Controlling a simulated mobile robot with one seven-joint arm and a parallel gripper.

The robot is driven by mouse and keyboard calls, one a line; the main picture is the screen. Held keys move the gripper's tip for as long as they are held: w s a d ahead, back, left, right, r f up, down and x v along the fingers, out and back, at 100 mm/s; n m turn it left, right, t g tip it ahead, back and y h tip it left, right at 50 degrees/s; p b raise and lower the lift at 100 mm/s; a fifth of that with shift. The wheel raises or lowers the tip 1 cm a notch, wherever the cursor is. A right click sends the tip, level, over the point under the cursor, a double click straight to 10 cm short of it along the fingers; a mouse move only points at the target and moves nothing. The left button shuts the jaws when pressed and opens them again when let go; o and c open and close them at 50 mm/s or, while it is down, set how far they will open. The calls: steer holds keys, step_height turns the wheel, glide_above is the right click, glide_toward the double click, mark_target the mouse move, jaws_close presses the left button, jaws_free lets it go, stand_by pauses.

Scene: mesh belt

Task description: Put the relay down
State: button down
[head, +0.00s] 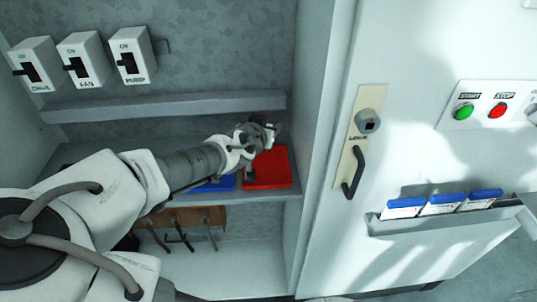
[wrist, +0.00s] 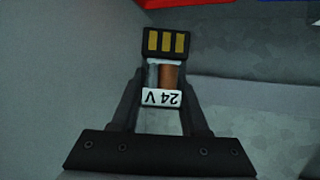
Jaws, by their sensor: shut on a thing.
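In the wrist view my gripper (wrist: 160,88) is shut on the relay (wrist: 171,73). The relay has a copper coil, a white label reading 24 V upside down, and a black end with gold contacts pointing away from my gripper. It is held clear of the grey surfaces behind it. In the head view my gripper (head: 268,130) is above the back of the red tray (head: 268,170) on the cabinet shelf; the relay cannot be made out there. A blue tray (head: 218,184) lies left of the red one, partly hidden by my arm.
Switches marked DRIVE, FAN and PUMP (head: 133,62) hang on the back wall above a ledge (head: 165,106). Tools (head: 178,232) hang below the shelf. The cabinet door (head: 400,60) at right has a handle (head: 354,172) and a pocket with blue-topped cards (head: 441,204).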

step_height(320, 180, down, 7)
steer(key=shift+f+b, duration=0.15)
steer(key=shift+b, duration=0.35)
steer(key=shift+f, duration=0.2)
steer(key=shift+c, duration=2.1)
jaws_free()
steer(key=shift+r, duration=0.25)
